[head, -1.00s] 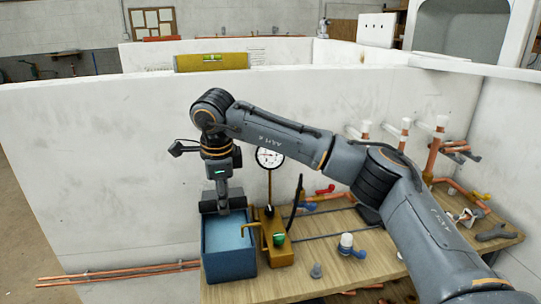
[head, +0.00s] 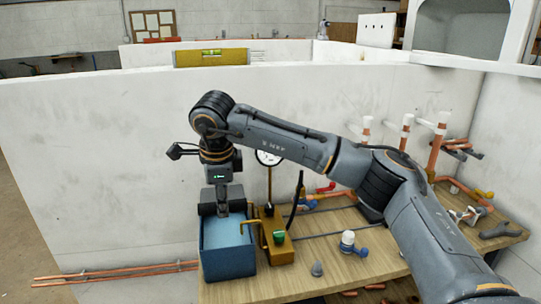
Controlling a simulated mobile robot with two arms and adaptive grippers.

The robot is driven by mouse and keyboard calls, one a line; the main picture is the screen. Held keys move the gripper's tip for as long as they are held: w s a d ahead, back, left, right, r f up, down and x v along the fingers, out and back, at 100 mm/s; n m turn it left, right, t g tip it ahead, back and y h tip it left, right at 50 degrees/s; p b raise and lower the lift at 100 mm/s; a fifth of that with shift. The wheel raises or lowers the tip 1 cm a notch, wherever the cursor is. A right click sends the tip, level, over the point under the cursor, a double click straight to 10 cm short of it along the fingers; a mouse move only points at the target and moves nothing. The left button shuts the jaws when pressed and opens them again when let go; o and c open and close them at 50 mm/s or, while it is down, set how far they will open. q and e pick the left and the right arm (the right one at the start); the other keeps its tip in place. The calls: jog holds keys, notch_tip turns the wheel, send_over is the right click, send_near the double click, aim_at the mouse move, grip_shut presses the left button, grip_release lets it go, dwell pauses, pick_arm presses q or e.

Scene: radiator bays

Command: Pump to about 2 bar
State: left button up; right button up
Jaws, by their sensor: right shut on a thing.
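A hand test pump stands on the wooden bench, with a blue water tank (head: 228,262) and a brass-coloured pump body (head: 276,252). Light blue water shows in the tank. A round white pressure gauge (head: 269,158) stands on a stem behind it; my forearm covers its upper part, and I cannot read its needle. My right gripper (head: 222,212) points down over the tank's back edge. It is shut on what seems to be the pump handle, largely hidden by the fingers. A green knob (head: 279,237) sits on the pump body. My left gripper is not in view.
A black hose (head: 297,198) rises beside the pump. A white-capped valve with a blue lever (head: 348,243) and a grey cone (head: 317,269) stand on the bench (head: 300,285). White walls enclose the back and right. Copper pipes with white caps rise at right.

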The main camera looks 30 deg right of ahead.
jog(key=shift+t, duration=0.8)
jog(key=shift+s+f+b, duration=0.2)
jog(key=shift+f+b, duration=0.9)
jog(key=shift+b, duration=0.5)
jog(key=shift+s+f+b, duration=0.15)
jog(key=shift+f+b, duration=0.9)
jog(key=shift+b, duration=0.55)
